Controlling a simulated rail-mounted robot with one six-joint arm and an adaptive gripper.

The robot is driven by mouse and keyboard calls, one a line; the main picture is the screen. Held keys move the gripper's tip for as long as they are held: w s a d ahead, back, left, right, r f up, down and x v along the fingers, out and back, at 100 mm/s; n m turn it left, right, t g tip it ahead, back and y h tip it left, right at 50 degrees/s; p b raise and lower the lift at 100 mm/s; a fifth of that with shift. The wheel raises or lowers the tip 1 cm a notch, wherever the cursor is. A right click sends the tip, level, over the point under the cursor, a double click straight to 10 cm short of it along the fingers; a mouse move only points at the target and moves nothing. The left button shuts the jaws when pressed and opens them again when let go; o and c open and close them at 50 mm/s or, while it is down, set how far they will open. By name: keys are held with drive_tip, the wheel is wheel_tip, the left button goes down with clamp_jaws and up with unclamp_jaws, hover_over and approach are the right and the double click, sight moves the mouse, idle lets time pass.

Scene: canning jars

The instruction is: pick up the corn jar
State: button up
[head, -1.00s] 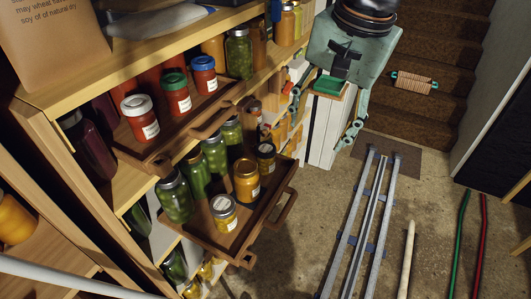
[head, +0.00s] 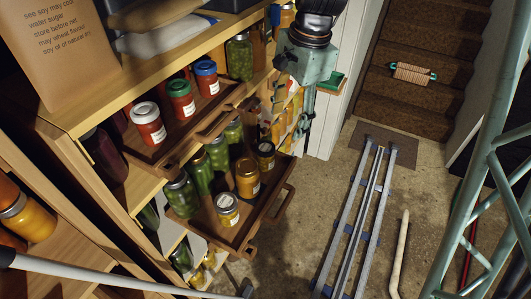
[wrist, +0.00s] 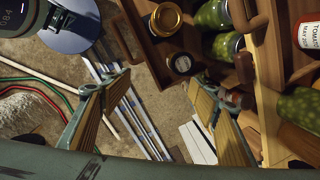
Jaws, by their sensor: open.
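The pulled-out lower tray (head: 238,240) holds several jars. Three on its right side have yellow contents: one with a gold lid (head: 247,178), one with a pale lid (head: 228,208) and one with a dark lid (head: 266,155). Their labels are too small to read, so I cannot tell which is the corn jar. In the wrist view, the gold-lidded jar (wrist: 165,18) and dark-lidded jar (wrist: 182,64) lie beyond my gripper (wrist: 152,97). Its two wood-padded fingers are wide apart and empty. In the head view, my gripper is mostly hidden beneath my arm, right of the tray.
Green jars (head: 181,193) stand on the tray's left side. The upper tray (head: 170,152) holds red jars with white, green and blue lids. Shelf edges stand close to the left. Metal rails (head: 352,225) lie on the floor; open floor separates them from the tray.

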sight(267, 147)
drive_tip(key=shift+w+a+f+m+g+p, duration=0.15)
drive_tip(key=shift+w+a+f+m+p, duration=0.6)
drive_tip(key=shift+w+f+p, duration=0.55)
drive_tip(key=shift+w+a+f+m+g+p, duration=0.2)
drive_tip(key=shift+w+a+f+m+p, duration=0.55)
drive_tip(key=shift+w+f, duration=0.65)
drive_tip(key=shift+w+a+f+m+g+p, duration=0.15)
drive_tip(key=shift+w+a+f+m+p, duration=0.45)
drive_tip(key=shift+w+f+m+p, duration=0.8)
drive_tip(key=shift+s+f+n+b, duration=0.3)
drive_tip(key=shift+s+n, duration=0.15)
drive_tip(key=shift+n, duration=0.05)
drive_tip(key=shift+f, duration=0.1)
drive_tip(key=shift+a+f, duration=0.15)
drive_tip(key=shift+f, duration=1.25)
drive_tip(key=shift+a+f, duration=0.2)
drive_tip(key=shift+f, duration=1.2)
drive_tip(key=shift+a+f, duration=0.15)
drive_tip(key=shift+f, duration=1.25)
drive_tip(key=shift+a+f+b, duration=0.15)
drive_tip(key=shift+f, duration=1.15)
drive_tip(key=shift+a+f+b, duration=0.15)
drive_tip(key=shift+f, duration=1.1)
